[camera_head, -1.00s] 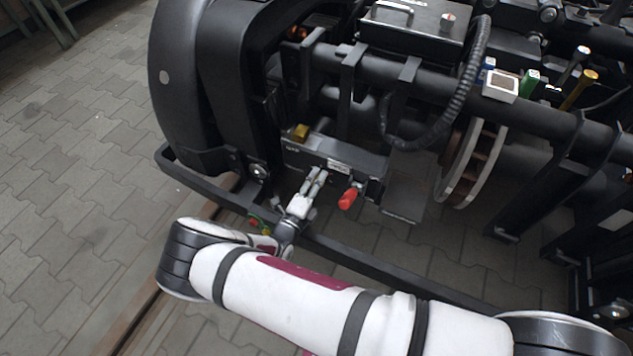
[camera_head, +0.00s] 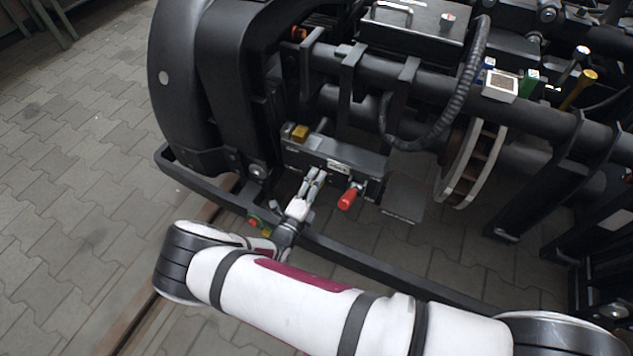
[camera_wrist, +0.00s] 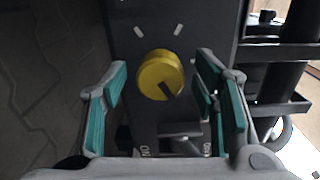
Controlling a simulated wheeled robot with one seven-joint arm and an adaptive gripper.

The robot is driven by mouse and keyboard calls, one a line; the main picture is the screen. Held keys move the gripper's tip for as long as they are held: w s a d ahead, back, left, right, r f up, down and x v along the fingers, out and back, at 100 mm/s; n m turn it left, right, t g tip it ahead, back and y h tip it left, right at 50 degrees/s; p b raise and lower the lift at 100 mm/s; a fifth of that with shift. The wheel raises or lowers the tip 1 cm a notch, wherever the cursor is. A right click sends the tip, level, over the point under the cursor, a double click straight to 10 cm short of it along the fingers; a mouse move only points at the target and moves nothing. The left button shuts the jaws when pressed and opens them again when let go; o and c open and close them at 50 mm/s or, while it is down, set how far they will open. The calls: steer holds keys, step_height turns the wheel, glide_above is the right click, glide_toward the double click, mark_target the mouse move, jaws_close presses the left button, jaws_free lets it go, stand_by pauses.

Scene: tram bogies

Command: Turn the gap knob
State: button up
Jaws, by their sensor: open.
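A round yellow knob (camera_wrist: 160,75) with a dark pointer line sits on a dark panel (camera_wrist: 140,35) in the wrist view. Pale tick marks lie above it. My gripper (camera_wrist: 162,80) is open, with one green-padded finger on each side of the knob in the picture. Gaps show between pads and knob; I cannot tell if the tips reach its depth. In the head view my gripper (camera_head: 315,178) is in front of a dark box (camera_head: 352,158). A yellow piece (camera_head: 300,132) is on the box's upper left; I cannot tell for certain that it is the same knob.
A red handle (camera_head: 348,199) sticks out of the box to the right of my gripper. A dark lower rail (camera_head: 400,272) runs beneath my forearm. A small lever (camera_wrist: 180,130) sits below the knob. A ribbed hose (camera_head: 470,95) hangs behind.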

steer(key=v, duration=1.1)
steer(key=shift+s, duration=0.1)
steer(key=shift+r, duration=0.1)
